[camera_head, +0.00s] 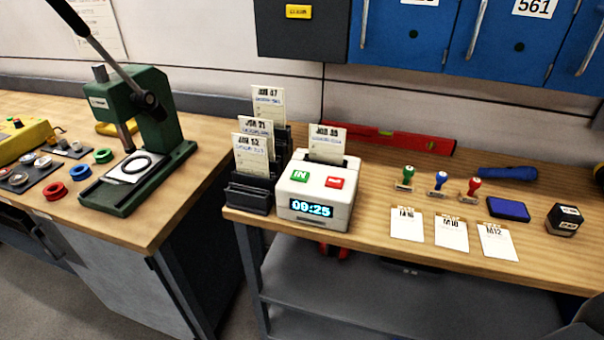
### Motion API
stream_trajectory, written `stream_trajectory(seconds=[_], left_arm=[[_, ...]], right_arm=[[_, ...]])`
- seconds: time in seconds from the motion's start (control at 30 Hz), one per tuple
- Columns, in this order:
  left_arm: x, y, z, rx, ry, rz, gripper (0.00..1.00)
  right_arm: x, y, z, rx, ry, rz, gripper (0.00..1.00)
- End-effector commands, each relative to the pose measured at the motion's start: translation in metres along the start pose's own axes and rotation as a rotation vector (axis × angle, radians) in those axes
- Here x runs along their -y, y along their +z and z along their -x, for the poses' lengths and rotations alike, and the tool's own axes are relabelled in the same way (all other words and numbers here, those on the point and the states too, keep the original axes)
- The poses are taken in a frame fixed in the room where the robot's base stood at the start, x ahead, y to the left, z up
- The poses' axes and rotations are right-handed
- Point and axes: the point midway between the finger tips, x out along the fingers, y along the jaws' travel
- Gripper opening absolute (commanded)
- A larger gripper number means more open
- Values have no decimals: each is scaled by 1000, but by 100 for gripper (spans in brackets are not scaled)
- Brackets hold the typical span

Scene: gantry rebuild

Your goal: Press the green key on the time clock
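The time clock (315,207) is a cream-white box standing at the left front of the right-hand wooden bench. Its green key (300,176), marked "IN", is on the left of its sloped top. A red key (334,182) sits to the right of the green one. The lit display (311,208) below the keys reads 09:25. A card (327,140) stands upright in the slot at the back of the clock. Nothing covers the green key. Neither of my grippers is in view.
A black rack (250,195) with several cards stands close left of the clock. Several stamps (438,183), flat cards (451,232) and a blue pad (508,208) lie to the right. A green press (140,140) stands on the left bench. Space above the clock is clear.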

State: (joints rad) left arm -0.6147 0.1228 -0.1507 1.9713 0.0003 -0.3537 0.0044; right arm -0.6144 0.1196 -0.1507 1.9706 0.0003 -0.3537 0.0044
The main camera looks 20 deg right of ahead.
Motion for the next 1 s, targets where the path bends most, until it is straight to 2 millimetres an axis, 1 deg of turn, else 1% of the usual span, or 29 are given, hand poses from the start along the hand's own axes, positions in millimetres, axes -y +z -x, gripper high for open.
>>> stream_trajectory(seconds=[0.27,0.3,0.5,0.53,1.0], left_arm=[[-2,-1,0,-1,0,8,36],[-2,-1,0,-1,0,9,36],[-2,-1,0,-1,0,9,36],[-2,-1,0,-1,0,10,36],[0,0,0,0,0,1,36]], right_arm=[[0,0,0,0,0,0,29],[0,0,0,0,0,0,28],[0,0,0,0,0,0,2],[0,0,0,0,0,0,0],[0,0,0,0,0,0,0]])
